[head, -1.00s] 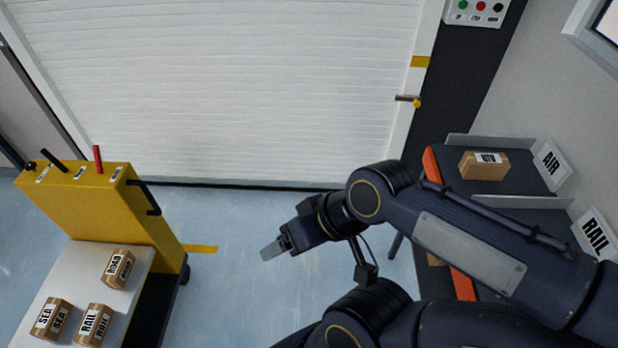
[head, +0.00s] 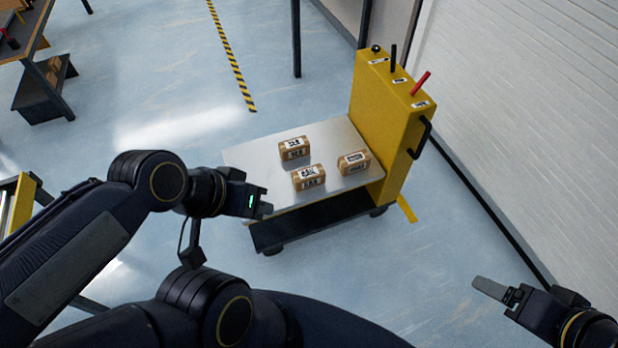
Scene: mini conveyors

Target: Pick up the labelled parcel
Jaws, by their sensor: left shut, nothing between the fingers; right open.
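Three brown labelled parcels stand on the grey bed of the yellow cart (head: 330,209). One parcel (head: 293,148) is at the back left, one parcel (head: 308,178) at the front, and one parcel (head: 354,162) nearest the yellow upright. Their labels are too small and angled to read surely now. My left gripper (head: 264,208) is shut and empty, in front of the cart bed's left part and apart from the parcels. My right gripper (head: 492,288) is open and empty over the floor, right of the cart.
The cart's yellow upright (head: 388,125) carries levers and a black handle. A white shutter wall (head: 530,120) stands at the right. A workbench (head: 35,45) is at the upper left. Blue floor (head: 150,80) is clear between bench and cart.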

